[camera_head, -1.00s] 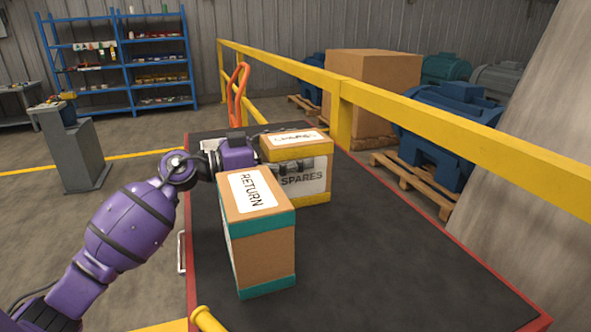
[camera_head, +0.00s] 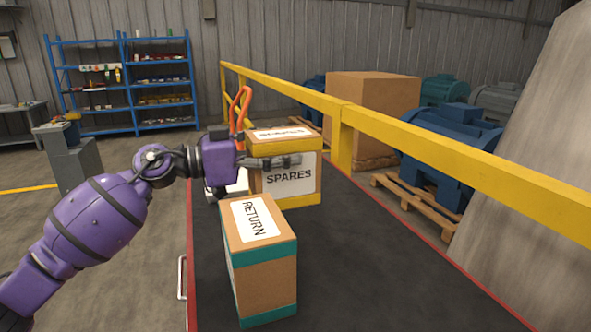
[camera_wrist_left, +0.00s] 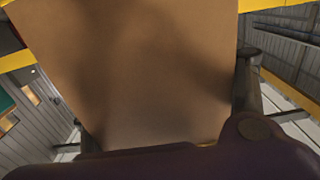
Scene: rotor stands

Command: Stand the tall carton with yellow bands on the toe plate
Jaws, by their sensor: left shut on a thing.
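The tall carton with yellow bands (camera_head: 283,200), labelled SPARES, is upright in the head view, behind and a little right of the teal-banded carton. My left gripper (camera_head: 285,161) is shut on it, with one finger across its near face below the top band. The carton appears raised off the dark deck. In the left wrist view the carton's brown side (camera_wrist_left: 140,70) fills the middle between the two fingers. An orange hooped handle (camera_head: 240,112) rises behind the carton. I cannot make out the toe plate clearly. My right gripper is not in view.
The teal-banded RETURN carton (camera_head: 262,265) stands in front on the dark deck (camera_head: 370,270). A yellow rail (camera_head: 430,135) runs along the right side, with a big box (camera_head: 370,105) and motors beyond. The deck to the right is clear.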

